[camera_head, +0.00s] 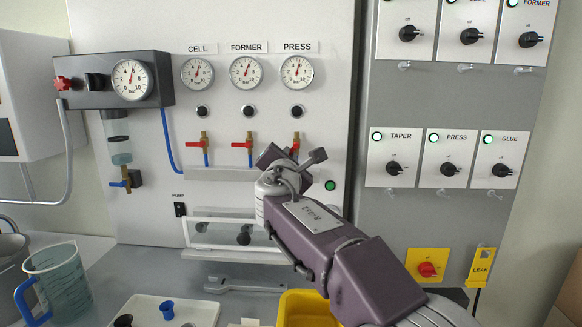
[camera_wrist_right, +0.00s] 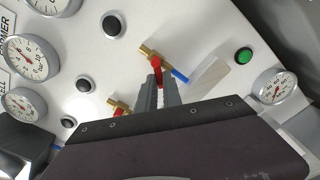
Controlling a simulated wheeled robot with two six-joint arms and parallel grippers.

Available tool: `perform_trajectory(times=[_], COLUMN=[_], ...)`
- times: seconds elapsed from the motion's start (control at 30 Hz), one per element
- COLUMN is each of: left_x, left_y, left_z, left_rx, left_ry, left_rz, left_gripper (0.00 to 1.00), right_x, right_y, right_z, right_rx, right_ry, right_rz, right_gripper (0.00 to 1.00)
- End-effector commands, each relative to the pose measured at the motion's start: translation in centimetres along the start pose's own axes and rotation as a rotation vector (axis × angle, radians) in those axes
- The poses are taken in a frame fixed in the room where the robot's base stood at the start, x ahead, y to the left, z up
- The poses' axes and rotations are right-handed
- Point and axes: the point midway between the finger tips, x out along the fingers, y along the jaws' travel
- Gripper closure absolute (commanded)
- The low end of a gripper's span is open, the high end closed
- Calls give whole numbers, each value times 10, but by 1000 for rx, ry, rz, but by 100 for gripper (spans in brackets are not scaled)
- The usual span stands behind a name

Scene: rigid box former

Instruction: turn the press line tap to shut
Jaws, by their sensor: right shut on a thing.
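The press line tap (camera_head: 297,138) is a brass valve on the panel under the PRESS gauge (camera_head: 296,71). In the wrist view its brass body (camera_wrist_right: 149,51) has a blue hose end (camera_wrist_right: 180,76) and a red lever (camera_wrist_right: 157,68). My right gripper (camera_head: 293,160) is at this tap. In the wrist view the grey fingers (camera_wrist_right: 159,92) are shut on the red lever, one on each side. The lever lies at an angle to the brass body; its exact turn is unclear. In the head view my gripper hides most of the lever. My left gripper is out of view.
The former tap (camera_head: 248,141) and cell tap (camera_head: 204,142) are left of it, levers across their pipes. A green button (camera_head: 330,185) is at lower right. Below are a wrench (camera_head: 245,286), yellow bin (camera_head: 305,305), white tray (camera_head: 205,312) and jug (camera_head: 62,283).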

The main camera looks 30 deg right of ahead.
Motion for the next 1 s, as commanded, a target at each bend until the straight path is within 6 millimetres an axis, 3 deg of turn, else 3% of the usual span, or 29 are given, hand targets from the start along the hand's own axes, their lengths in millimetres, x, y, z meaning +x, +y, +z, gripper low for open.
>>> perform_trajectory(times=[0.6,1.0], left_x=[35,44], left_y=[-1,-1], left_z=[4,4], left_rx=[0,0], left_ry=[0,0], left_rz=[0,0], left_gripper=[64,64], right_x=[0,0], right_y=[13,18], right_z=[2,6], right_rx=[569,808], right_ry=[1,1], right_rz=[-1,-3], right_gripper=[100,100])
